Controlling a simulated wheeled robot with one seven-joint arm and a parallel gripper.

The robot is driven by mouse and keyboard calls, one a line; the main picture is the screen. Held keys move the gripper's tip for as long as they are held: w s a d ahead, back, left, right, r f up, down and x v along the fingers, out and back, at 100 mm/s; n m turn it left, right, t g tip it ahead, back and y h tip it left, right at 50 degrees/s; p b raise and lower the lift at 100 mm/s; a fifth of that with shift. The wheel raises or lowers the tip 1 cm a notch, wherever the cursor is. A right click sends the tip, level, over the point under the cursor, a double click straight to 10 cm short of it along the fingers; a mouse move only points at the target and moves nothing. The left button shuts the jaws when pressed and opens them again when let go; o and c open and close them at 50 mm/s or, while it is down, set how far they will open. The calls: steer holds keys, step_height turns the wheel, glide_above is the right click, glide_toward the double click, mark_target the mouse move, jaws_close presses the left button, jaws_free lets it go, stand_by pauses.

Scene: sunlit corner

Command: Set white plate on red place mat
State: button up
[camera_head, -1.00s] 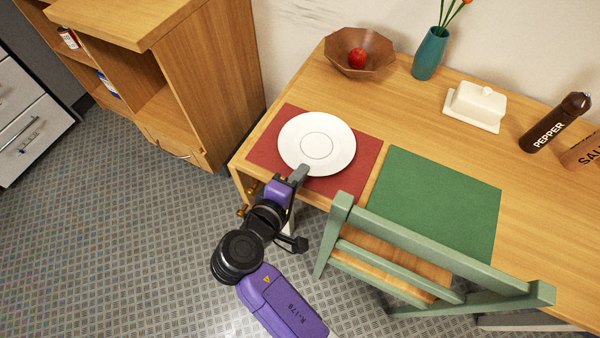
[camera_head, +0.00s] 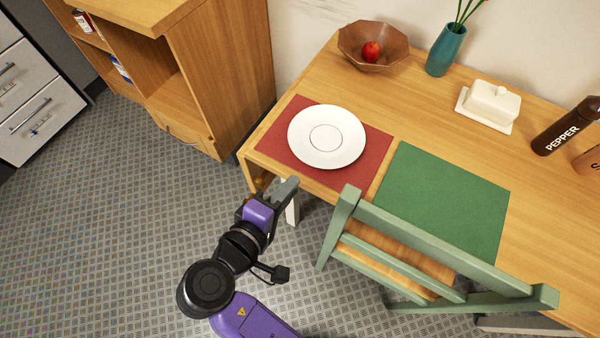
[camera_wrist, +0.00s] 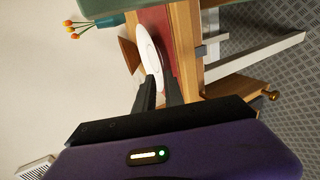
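The white plate (camera_head: 326,137) lies flat on the red place mat (camera_head: 272,144), with red showing around most of it. My gripper (camera_head: 290,187) is off the table's front left edge, apart from the plate and holding nothing. In the wrist view the two dark fingers of my gripper (camera_wrist: 162,92) stand apart with a gap between them. The plate (camera_wrist: 148,55) shows beyond the fingertips there, on the red mat (camera_wrist: 158,28).
A green mat (camera_head: 440,200) lies to the right, with a green chair (camera_head: 430,250) in front. A bowl (camera_head: 358,38) with a red apple (camera_head: 371,51), a teal vase (camera_head: 446,50), a butter dish (camera_head: 488,105) and a pepper mill (camera_head: 567,127) stand farther back. A wooden cabinet (camera_head: 225,80) stands left.

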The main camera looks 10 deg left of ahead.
steer(key=shift+v, duration=1.5)
